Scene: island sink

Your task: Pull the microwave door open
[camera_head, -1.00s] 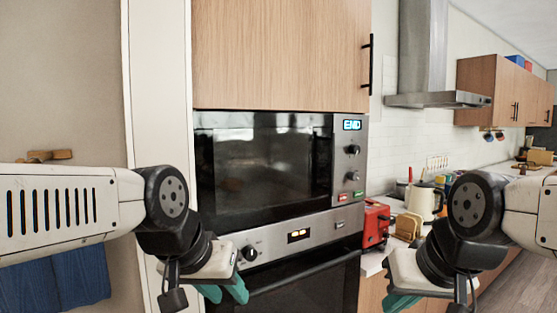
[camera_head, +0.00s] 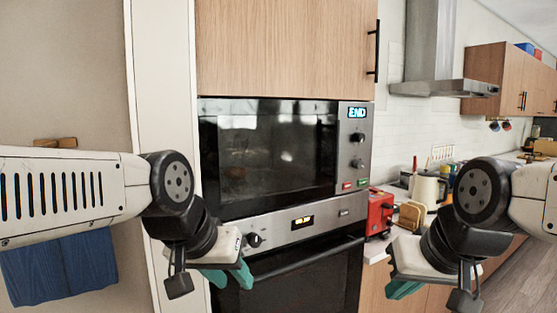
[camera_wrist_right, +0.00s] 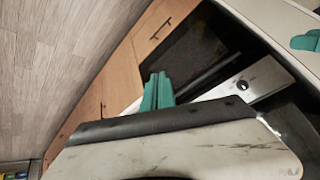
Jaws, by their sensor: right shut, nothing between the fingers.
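The built-in microwave (camera_head: 355,140) faces me in the head view, with a dark glass door (camera_head: 270,150) that looks closed. A control panel with "END" on its display, two knobs and small red and green buttons is at the door's right. My left gripper (camera_head: 230,276) is below the door's left part, in front of the oven, with its two teal fingers apart and nothing seen between them. My right gripper (camera_head: 403,290) is low and right of the oven, shut and empty. Its teal fingers show together in the right wrist view (camera_wrist_right: 157,92). Neither gripper appears to touch the door.
An oven (camera_head: 300,280) with a bar handle sits below the microwave, and a wooden cabinet (camera_head: 285,50) is above. A white panel (camera_head: 165,80) borders the left side.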

